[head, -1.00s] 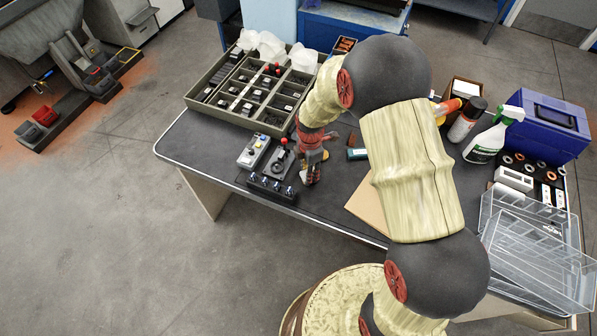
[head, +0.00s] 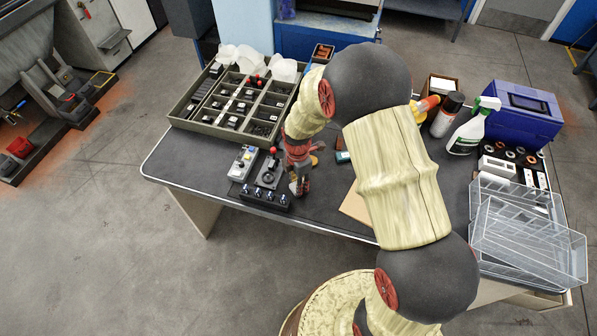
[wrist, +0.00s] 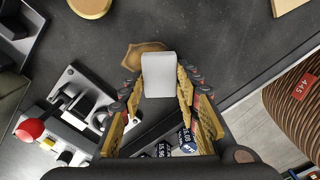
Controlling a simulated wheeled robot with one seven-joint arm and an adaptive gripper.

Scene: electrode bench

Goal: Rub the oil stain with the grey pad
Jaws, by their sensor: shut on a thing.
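My gripper (head: 299,187) is over the dark bench top, just right of the black knob strip. In the wrist view its two gold-ridged fingers are shut on the grey pad (wrist: 158,76), which sticks out past the tips. The oil stain (wrist: 142,52) is a brown, irregular patch on the bench. In the wrist view the pad overlaps the stain's lower right part and hides some of it. I cannot tell whether the pad touches the bench. In the head view I cannot make out the pad or the stain clearly.
A black knob strip (head: 265,198) and a grey control box (head: 242,163) stand close left of my gripper. A red-knobbed device (wrist: 34,128) shows lower left in the wrist view. A compartment tray (head: 208,129) lies behind. A spray bottle (head: 466,135) and clear bins (head: 525,245) stand right.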

